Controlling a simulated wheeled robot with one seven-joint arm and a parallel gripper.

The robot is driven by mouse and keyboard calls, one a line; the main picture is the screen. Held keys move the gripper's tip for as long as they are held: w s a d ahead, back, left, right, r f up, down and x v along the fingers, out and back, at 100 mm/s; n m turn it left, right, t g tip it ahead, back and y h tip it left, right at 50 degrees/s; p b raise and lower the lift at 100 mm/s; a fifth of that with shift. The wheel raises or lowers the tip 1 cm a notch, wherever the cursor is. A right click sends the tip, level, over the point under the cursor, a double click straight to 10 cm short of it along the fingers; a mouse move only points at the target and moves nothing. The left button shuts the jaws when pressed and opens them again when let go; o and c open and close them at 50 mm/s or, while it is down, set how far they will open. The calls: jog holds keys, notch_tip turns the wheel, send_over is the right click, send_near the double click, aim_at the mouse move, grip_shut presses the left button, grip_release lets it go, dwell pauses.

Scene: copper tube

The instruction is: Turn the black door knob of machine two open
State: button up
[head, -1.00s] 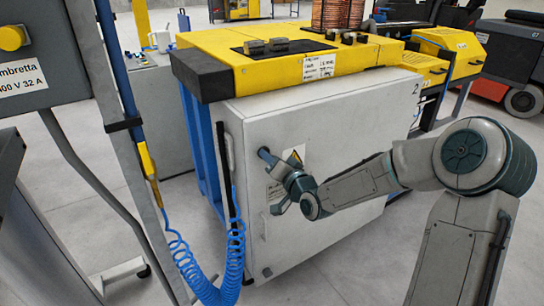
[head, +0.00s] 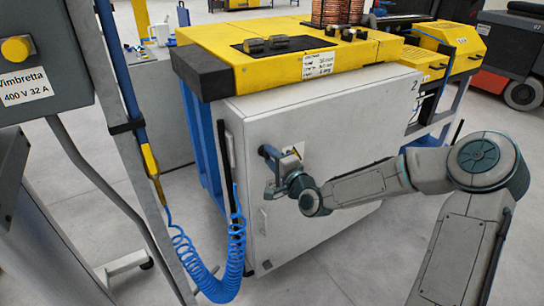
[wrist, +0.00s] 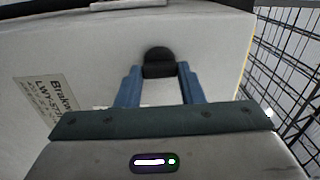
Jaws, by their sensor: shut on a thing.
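The black door knob (wrist: 159,56) shows in the wrist view, a dark rounded piece on the white door (wrist: 95,50). My gripper (wrist: 158,76) has its two blue fingers on either side of the knob and is shut on it. In the head view my gripper (head: 267,171) is at the upper left part of the white cabinet door (head: 340,140) of machine two, which bears a "2" at its top right corner. The fingers are one above the other there, and the knob is hard to tell from them. The door looks closed.
The machine's yellow top (head: 245,75) is above the door. A grey post with a blue coiled hose (head: 225,285) stands close to the left, by a grey electrical box (head: 45,50). An orange and grey vehicle (head: 505,75) is at the back right. Open floor lies in front.

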jog(key=shift+d+m, duration=0.1)
jog(key=shift+m, duration=0.2)
jog(key=o, duration=1)
jog(key=shift+w, duration=0.1)
jog(key=v, duration=1.3)
jog(key=shift+s+d, duration=0.25)
jog(key=shift+s, duration=0.1)
